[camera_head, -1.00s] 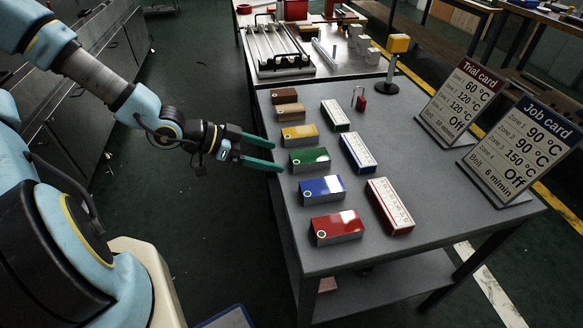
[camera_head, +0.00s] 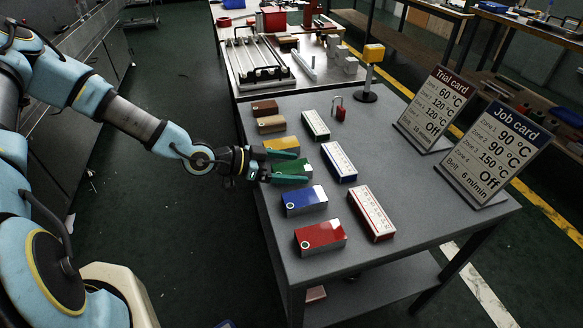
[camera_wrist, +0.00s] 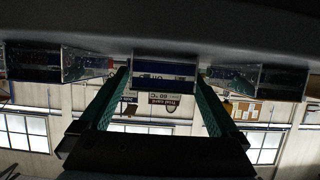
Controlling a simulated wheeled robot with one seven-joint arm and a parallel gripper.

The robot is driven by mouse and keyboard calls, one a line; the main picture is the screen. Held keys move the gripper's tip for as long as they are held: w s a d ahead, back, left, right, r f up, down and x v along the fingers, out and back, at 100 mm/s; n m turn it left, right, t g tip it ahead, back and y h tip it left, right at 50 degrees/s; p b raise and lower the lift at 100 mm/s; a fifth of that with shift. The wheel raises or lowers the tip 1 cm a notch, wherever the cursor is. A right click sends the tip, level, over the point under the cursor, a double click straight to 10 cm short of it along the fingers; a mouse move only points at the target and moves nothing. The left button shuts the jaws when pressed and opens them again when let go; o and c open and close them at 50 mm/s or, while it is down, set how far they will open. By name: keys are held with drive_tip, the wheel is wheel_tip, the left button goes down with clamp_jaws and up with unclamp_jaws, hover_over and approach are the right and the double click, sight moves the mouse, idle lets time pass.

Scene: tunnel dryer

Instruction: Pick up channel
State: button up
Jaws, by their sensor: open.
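No piece is marked as the channel. Colour-topped, grey-sided pieces stand in a column along the near table's left edge: brown, tan, yellow (camera_head: 281,144), green (camera_head: 297,169), blue (camera_head: 304,200) and red (camera_head: 320,236). My gripper (camera_head: 302,166) is open at the green piece, one teal finger on its far side and one on its near side. I cannot tell whether they touch it. In the upside-down wrist view, my gripper (camera_wrist: 163,78) has a silver and dark blue end face (camera_wrist: 165,70) showing between its fingers. Other pieces flank the fingers.
White-topped boxes, green (camera_head: 316,125), blue (camera_head: 339,162) and red (camera_head: 371,212), lie to the right. A red padlock (camera_head: 340,112), a yellow-topped post (camera_head: 371,70), a Trial card (camera_head: 437,105) and a Job card (camera_head: 497,150) stand further back. A rack (camera_head: 258,60) lies on the far bench.

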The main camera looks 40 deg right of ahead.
drive_tip(key=shift+s+d+f, duration=0.1)
drive_tip(key=shift+d+f, duration=0.15)
drive_tip(key=shift+d, duration=0.15)
clamp_jaws()
idle(0.5)
